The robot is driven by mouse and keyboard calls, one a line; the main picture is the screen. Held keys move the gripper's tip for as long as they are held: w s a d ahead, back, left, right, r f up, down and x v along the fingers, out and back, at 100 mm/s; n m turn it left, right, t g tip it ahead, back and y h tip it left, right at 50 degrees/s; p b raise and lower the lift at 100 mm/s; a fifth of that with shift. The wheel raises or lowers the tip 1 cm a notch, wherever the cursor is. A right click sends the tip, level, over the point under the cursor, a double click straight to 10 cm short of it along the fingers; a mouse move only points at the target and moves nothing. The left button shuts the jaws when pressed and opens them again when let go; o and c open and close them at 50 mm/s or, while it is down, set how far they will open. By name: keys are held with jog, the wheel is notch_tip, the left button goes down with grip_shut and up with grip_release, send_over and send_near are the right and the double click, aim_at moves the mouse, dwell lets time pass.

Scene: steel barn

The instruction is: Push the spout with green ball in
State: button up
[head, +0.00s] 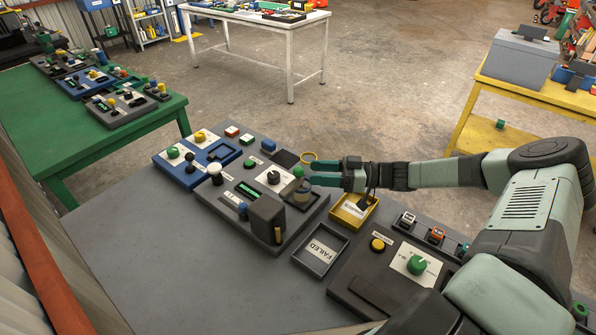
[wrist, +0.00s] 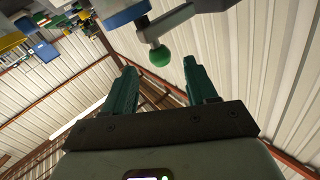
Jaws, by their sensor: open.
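A green ball (head: 298,171) shows at the right side of the grey device (head: 236,192) on the table, above a brownish-grey round part (head: 301,196). In the wrist view the green ball (wrist: 160,57) sits at the end of a short stem on a grey spout-like arm (wrist: 170,22). My gripper (head: 311,172) reaches in from the right, level with the ball, with its teal fingers apart. In the wrist view my gripper (wrist: 160,70) frames the ball between its fingertips. The ball looks just beyond the tips; whether they touch it I cannot tell.
A yellow tray (head: 337,216) lies under my wrist, and a dark tray marked FAILED (head: 320,250) lies in front of it. A panel with a green knob (head: 417,265) is at right. A blue panel (head: 178,177) is at left. The table's front left is clear.

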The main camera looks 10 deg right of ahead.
aim_at(298, 172)
jog(key=a, duration=0.3)
jog(key=w+a, duration=0.1)
jog(key=a, duration=0.2)
jog(key=shift+c, duration=0.4)
jog(key=shift+d, duration=0.1)
grip_shut()
